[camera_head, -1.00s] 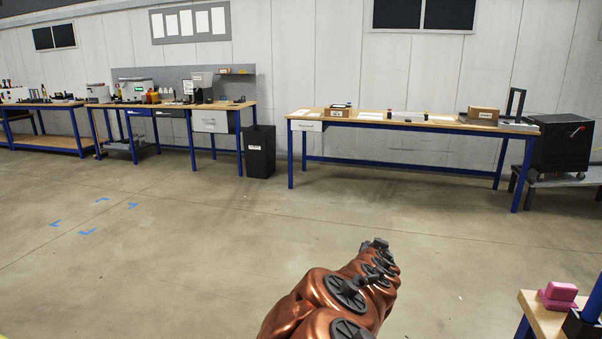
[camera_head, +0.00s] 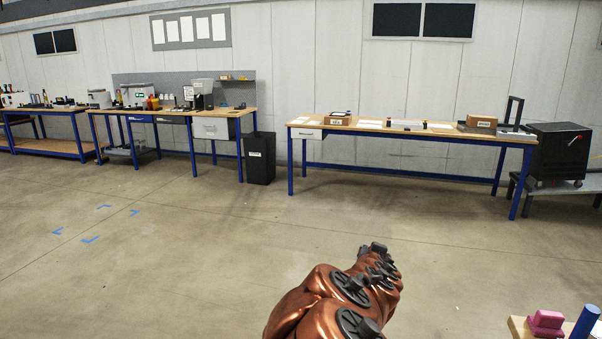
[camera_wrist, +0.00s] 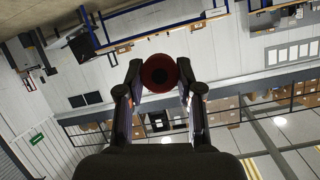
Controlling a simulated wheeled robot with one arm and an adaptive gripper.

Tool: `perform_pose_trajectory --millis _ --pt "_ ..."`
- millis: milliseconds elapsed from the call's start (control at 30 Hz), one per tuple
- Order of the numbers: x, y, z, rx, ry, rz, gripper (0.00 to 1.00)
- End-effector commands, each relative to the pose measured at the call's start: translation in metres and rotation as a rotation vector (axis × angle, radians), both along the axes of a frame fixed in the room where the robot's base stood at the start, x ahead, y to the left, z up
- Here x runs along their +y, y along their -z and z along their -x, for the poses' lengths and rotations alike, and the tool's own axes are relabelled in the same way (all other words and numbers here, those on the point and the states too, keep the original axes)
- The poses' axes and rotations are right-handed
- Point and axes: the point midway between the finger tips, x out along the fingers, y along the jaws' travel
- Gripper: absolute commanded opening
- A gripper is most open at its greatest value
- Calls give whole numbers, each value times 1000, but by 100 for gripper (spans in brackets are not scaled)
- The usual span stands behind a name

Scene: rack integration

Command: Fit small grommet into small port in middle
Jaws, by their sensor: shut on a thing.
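In the wrist view my gripper (camera_wrist: 160,75) is shut on a dark red round grommet (camera_wrist: 160,61) with a black centre. The grommet sits between the two fingertips, clear of any surface. In the head view my copper-coloured arm reaches forward over open floor, and the fingers and grommet cannot be made out there. No small port can be identified in either view.
A wooden bench corner (camera_head: 518,326) with a pink block (camera_head: 545,324) and a blue cylinder (camera_head: 586,322) is at the lower right. A long workbench (camera_head: 400,134) and a black bin (camera_head: 260,158) stand by the far wall. The floor (camera_head: 200,250) between is clear.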

Motion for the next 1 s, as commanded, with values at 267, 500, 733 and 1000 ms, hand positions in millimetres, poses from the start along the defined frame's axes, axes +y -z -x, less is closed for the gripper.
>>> perform_pose_trajectory --millis 267,500,733,1000 --pt "1 59 -13 33 -119 -9 0" --pt "1 97 -20 16 -209 -11 0" --pt "-3 116 -21 -4 -247 -4 0" --pt "-3 120 -21 -13 -258 -1 0"
